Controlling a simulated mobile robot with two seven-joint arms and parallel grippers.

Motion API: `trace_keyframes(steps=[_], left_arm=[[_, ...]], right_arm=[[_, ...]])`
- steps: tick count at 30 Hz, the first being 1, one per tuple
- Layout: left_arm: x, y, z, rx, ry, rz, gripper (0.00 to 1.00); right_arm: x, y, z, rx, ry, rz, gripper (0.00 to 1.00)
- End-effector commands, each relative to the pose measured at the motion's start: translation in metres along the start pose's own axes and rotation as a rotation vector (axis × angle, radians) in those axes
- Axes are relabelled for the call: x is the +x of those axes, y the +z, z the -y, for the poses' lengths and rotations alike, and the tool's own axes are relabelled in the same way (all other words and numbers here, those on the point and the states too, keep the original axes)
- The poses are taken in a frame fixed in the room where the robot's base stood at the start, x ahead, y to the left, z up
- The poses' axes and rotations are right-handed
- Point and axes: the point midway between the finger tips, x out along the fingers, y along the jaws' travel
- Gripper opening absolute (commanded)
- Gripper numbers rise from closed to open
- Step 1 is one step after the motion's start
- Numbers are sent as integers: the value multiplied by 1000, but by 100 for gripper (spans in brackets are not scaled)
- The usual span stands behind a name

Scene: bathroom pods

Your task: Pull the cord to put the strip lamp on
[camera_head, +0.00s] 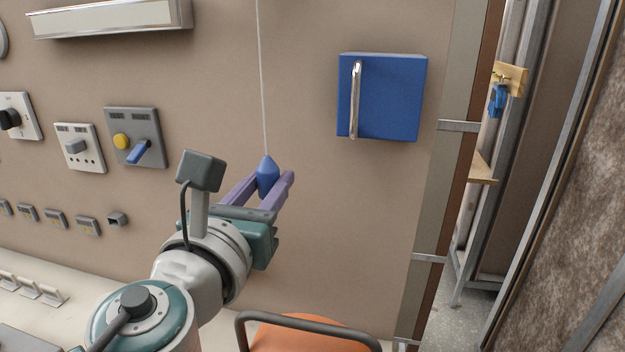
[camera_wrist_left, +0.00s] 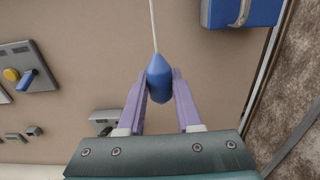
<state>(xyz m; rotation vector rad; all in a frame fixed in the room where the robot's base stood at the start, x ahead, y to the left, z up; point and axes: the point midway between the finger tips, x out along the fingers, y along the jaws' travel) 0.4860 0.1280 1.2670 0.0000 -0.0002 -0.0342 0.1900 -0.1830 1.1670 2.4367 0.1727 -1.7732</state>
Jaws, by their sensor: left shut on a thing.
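A thin white cord (camera_head: 261,80) hangs straight down in front of the wall and ends in a blue pointed pull knob (camera_head: 267,174). The strip lamp (camera_head: 110,19) is a long pale bar on the wall at the upper left; I cannot tell if it is lit. My left gripper (camera_head: 271,184) has its purple fingers shut on the blue knob. In the left wrist view the knob (camera_wrist_left: 160,82) sits between the fingertips, with the cord (camera_wrist_left: 153,28) running up from it. My right gripper is not in view.
A blue wall box (camera_head: 390,97) with a metal handle is right of the cord. Switch panels (camera_head: 137,137) and small sockets are on the wall at left. An orange chair (camera_head: 310,337) with a dark frame stands below. The wall around the knob is clear.

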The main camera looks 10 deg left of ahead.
Motion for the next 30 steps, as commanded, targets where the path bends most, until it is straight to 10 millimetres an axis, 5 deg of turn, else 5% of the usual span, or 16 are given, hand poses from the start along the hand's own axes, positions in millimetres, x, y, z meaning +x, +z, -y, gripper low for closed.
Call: trace_keyframes(steps=[19, 20, 28, 30], left_arm=[[0, -10, 0, 0, 0, -1, 0], [0, -10, 0, 0, 0, -1, 34], [0, -9, 0, 0, 0, -1, 65], [0, -9, 0, 0, 0, 0, 65]], right_arm=[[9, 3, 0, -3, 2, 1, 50], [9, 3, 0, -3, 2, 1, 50], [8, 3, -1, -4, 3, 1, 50], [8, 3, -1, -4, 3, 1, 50]])
